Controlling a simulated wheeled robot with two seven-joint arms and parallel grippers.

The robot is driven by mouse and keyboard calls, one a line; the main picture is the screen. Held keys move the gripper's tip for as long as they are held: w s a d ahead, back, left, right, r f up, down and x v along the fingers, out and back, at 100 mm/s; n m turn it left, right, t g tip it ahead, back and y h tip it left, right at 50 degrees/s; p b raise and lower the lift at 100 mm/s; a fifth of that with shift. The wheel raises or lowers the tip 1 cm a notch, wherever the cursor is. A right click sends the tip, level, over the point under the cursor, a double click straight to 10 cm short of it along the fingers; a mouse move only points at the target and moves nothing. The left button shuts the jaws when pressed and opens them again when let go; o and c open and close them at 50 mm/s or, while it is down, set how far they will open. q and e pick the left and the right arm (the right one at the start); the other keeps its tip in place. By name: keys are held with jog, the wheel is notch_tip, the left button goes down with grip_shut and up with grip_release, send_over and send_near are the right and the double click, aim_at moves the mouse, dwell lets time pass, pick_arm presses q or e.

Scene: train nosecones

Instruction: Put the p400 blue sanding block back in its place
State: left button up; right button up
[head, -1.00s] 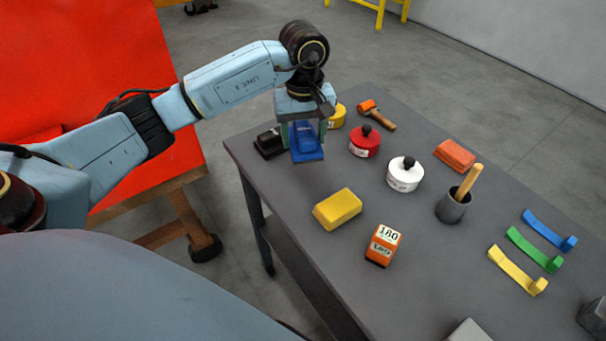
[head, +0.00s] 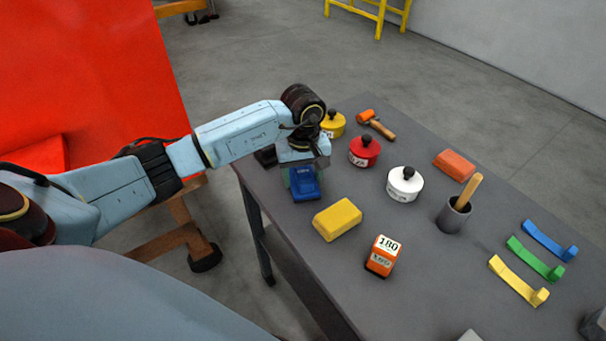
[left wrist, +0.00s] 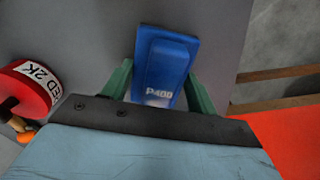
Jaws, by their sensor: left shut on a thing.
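The blue P400 sanding block (head: 306,186) is at the left part of the grey table (head: 330,265), behind the yellow block. It also shows in the left wrist view (left wrist: 165,65), with its P400 label toward my gripper. My left gripper (head: 303,172) is shut on it, with a green finger (left wrist: 122,80) on either side. I cannot tell whether the block touches the table top. The orange 180 block (head: 383,256) stands nearer the front. My right gripper is not in view.
A yellow block (head: 337,220) lies just in front of the blue one. A dark block (head: 265,157) sits partly hidden behind my gripper. Red (head: 364,151), white (head: 404,184) and yellow (head: 333,124) tins stand to the right and behind. A grey cup (head: 453,217) stands further right.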

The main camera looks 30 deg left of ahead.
aim_at(303, 171)
pick_arm(q)
jog(key=shift+f, duration=0.2)
jog(key=o, duration=1)
jog(key=shift+r, duration=0.1)
notch_tip(303, 171, up, 12)
jog(key=shift+r, duration=0.15)
